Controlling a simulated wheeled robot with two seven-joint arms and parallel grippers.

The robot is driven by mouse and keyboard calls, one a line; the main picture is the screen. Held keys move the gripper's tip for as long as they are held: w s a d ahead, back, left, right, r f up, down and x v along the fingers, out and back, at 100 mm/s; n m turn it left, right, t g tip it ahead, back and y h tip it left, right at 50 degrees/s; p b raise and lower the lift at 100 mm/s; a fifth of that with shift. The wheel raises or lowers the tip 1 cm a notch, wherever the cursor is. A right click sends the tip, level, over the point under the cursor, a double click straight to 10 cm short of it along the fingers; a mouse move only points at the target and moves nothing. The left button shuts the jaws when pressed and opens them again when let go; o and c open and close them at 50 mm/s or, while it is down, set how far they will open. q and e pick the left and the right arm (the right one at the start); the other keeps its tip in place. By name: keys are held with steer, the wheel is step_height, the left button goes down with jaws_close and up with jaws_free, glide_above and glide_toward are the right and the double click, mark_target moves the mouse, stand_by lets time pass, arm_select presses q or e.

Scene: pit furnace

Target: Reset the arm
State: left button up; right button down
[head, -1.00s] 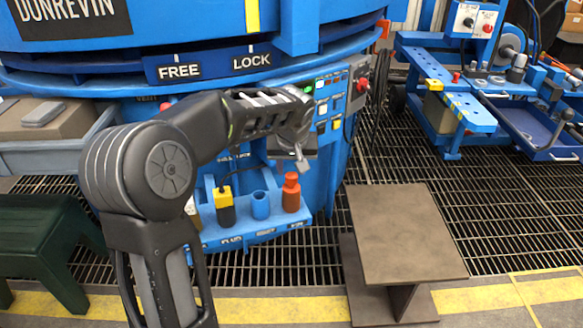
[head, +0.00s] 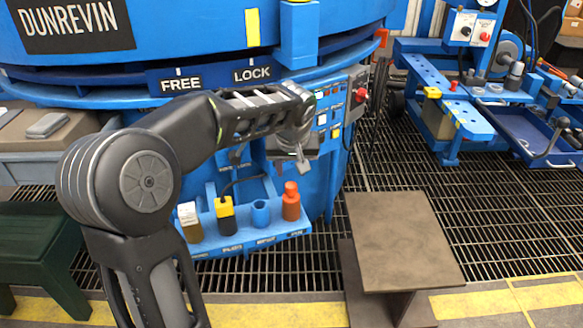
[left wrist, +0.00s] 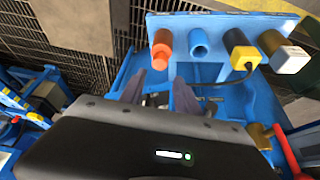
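My left arm comes in from the left in the head view and reaches across the front of the blue furnace (head: 215,30). Its gripper (head: 303,163) hangs in front of the furnace's lower body, above and behind the orange bottle, with its fingers partly hidden. In the left wrist view the two fingers of the gripper (left wrist: 158,90) stand apart with nothing seen between them, so it is open. My right gripper is in neither view.
A blue rack (head: 235,243) holds an orange bottle (head: 291,202), a blue cup (head: 261,213), a yellow-topped item (head: 225,216) and a white-and-brown bottle (head: 190,223). A brown stand (head: 405,240) is at the right. A blue workbench (head: 465,110) is at the back right.

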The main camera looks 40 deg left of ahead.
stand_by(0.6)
